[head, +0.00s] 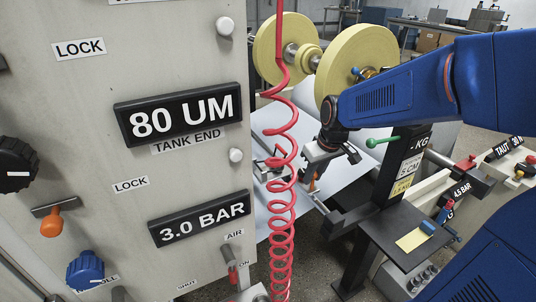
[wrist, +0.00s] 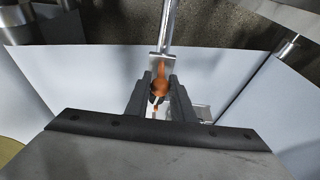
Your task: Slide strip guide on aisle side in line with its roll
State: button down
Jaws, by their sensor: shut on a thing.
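My gripper (wrist: 159,88) is shut on an orange knob (wrist: 160,76) in the wrist view. The knob is at a small metal plate at the end of a shiny rod (wrist: 168,25); this appears to be the strip guide, though its full shape is hidden by my fingers. In the head view my gripper (head: 316,172) points down over the pale sheet, with the orange piece (head: 312,184) just below it. Two pale yellow rolls, a left one (head: 268,48) and a nearer right one (head: 352,56), sit on a shaft above and behind my gripper.
A grey control panel (head: 110,100) with labels and knobs fills the left. A red coiled hose (head: 283,215) hangs before my gripper. A black post with a shelf (head: 395,235) stands right. The pale sheet (head: 270,125) spreads beneath my gripper.

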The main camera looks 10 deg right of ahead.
jog(key=shift+s+d, duration=0.25)
jog(key=shift+s, duration=0.5)
jog(key=shift+s+d, duration=0.25)
jog(key=shift+s, duration=0.45)
jog(key=c, duration=1.5)
grip_release()
jog(key=shift+s+r, duration=0.1)
jog(key=v, duration=2.1)
jog(key=s+f+m, duration=0.1)
jog(key=s+f, duration=0.4)
jog(key=s+f+m+t, duration=0.1)
jog(key=s+f, duration=0.3)
jog(key=f, duration=0.1)
jog(key=s+d+f+m+h, duration=0.1)
jog(key=s+f, duration=0.4)
jog(key=shift+s+f+m+t, duration=0.25)
jog(key=shift+s+m+t, duration=0.05)
